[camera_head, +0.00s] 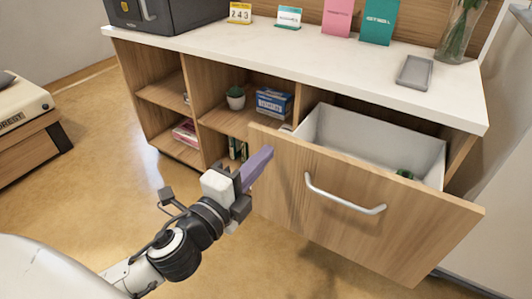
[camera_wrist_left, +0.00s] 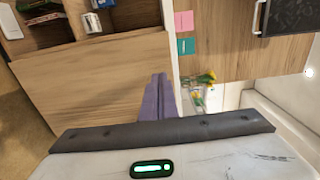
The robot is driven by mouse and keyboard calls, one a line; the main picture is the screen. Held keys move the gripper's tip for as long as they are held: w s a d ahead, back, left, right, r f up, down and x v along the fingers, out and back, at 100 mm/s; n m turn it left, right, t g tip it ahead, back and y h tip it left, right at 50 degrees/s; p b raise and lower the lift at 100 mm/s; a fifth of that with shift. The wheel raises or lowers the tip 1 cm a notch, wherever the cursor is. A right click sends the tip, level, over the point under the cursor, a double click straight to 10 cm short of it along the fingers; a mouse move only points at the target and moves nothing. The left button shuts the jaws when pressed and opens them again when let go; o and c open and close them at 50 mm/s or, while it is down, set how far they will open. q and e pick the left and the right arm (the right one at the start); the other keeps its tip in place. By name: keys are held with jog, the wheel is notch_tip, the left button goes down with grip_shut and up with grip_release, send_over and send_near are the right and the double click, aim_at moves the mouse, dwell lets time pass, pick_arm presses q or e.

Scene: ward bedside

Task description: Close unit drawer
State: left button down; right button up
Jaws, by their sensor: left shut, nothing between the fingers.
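The unit drawer (camera_head: 375,140) is pulled out from the wooden bedside unit in the head view. Its white inside shows, with a small dark green thing in it, partly hidden by the front. The wooden drawer front (camera_head: 290,185) bears a curved silver handle (camera_head: 343,201). My left gripper (camera_head: 266,154) is shut and empty, its purple fingers at the left end of the drawer front. Whether they touch it cannot be told. The shut fingers (camera_wrist_left: 158,88) also show in the left wrist view, beside a wooden panel. My right gripper is not in view.
The white worktop (camera_head: 270,52) carries a dark box, small cards, a grey tray (camera_head: 414,72) and a glass vase. Open shelves left of the drawer hold a potted plant (camera_head: 235,97), a blue box (camera_head: 273,102) and books. The floor in front is clear.

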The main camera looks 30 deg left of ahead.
pick_arm(q)
jog(key=shift+w, duration=0.85)
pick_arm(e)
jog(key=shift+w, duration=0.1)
